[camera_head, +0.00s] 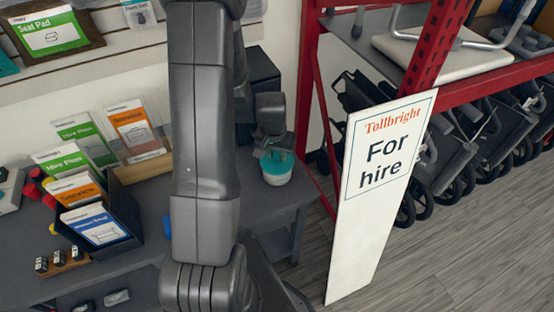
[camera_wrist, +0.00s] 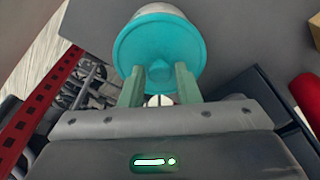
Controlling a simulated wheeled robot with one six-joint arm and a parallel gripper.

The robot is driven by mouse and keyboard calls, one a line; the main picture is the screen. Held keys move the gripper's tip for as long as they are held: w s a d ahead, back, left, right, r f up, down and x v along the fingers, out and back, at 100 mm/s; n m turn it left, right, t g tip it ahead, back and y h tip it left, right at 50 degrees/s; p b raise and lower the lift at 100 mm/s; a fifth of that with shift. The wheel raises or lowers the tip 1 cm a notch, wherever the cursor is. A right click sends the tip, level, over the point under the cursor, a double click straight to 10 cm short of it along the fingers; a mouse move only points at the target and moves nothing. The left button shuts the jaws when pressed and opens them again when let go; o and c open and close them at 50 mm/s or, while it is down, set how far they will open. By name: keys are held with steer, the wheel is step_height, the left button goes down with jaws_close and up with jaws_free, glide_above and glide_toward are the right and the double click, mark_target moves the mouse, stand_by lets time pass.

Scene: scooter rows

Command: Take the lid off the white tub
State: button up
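The white tub (camera_head: 277,180) stands upright on the dark grey table at its right end, with a teal lid (camera_head: 285,166) on it. In the wrist view the lid (camera_wrist: 139,47) fills the upper middle, with a round knob (camera_wrist: 159,72) at its centre, and a strip of the white tub (camera_wrist: 158,8) shows beyond. My gripper (camera_wrist: 160,84) is open at the lid, its two pale green fingers on either side of the knob with small gaps. In the head view my gripper (camera_head: 273,150) is just above the lid and partly covers it.
A leaning "For hire" board (camera_head: 372,190) stands right of the table, before a red rack (camera_head: 435,50) with folded scooters. Left on the table (camera_head: 150,205) are a leaflet holder (camera_head: 120,215) and several cards. A dark box (camera_head: 262,75) stands behind my gripper.

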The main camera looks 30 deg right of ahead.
jaws_close()
steer(key=shift+r, duration=0.15)
